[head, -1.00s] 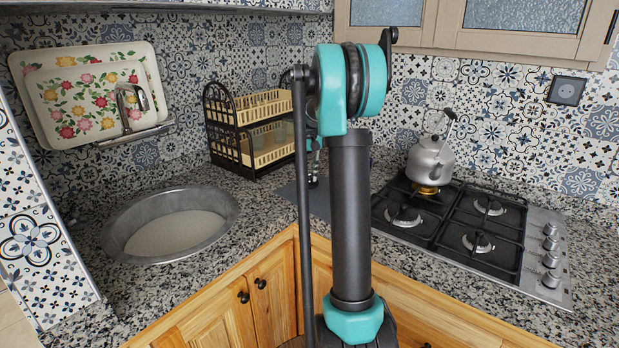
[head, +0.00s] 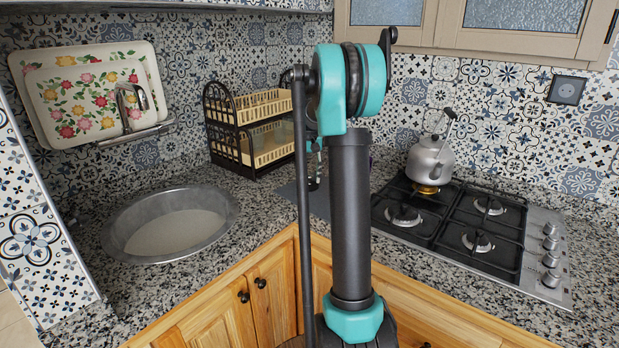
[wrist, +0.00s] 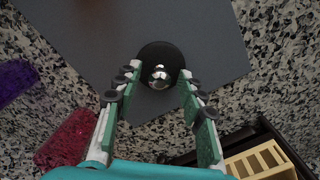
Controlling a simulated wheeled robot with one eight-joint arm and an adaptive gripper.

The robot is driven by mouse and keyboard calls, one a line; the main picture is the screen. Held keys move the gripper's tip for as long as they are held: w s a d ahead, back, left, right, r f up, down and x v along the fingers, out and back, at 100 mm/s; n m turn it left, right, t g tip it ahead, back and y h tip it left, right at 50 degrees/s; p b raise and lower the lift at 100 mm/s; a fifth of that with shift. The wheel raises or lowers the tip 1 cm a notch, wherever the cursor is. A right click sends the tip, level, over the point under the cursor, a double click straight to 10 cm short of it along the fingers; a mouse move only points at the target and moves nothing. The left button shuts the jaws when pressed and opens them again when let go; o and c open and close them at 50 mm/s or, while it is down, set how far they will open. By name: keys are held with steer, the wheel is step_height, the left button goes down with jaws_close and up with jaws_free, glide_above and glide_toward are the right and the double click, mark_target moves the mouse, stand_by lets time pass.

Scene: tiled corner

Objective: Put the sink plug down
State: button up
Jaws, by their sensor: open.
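The sink plug is a black disc with a shiny metal knob (wrist: 161,54). In the wrist view it appears on the grey mat (wrist: 90,45), near the mat's edge. My gripper (wrist: 158,77) is open, with one finger on each side of the plug's knob. Whether the fingers touch it, I cannot tell. In the head view the plug is not visible, and most of my gripper is hidden behind my arm. The metal sink (head: 118,232) is at the left, set in the countertop.
A dark rack with cream trays (head: 262,108) stands behind the mat; it also shows close by in the wrist view (wrist: 238,168). A purple item (wrist: 14,80) and a red item (wrist: 66,138) lie at the left. The stove (head: 455,225) with a kettle (head: 432,158) is at the right.

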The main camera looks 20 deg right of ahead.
mark_target(309, 175)
step_height(309, 175, up, 12)
steer(key=s+a+f+n+t, duration=0.1)
steer(key=s+a+f, duration=0.3)
steer(key=s+f, duration=0.4)
steer(key=s+a+f+n+t, duration=0.1)
steer(key=s+a+f, duration=0.3)
steer(key=s+f, duration=0.4)
steer(key=s+a+f+n+t, duration=0.1)
steer(key=s+a+f, duration=0.3)
steer(key=s, duration=1.3)
step_height(309, 175, down, 5)
steer(key=shift+s+a+r+t, duration=0.1)
steer(key=shift+s+a+t, duration=0.3)
steer(key=shift+t, duration=0.2)
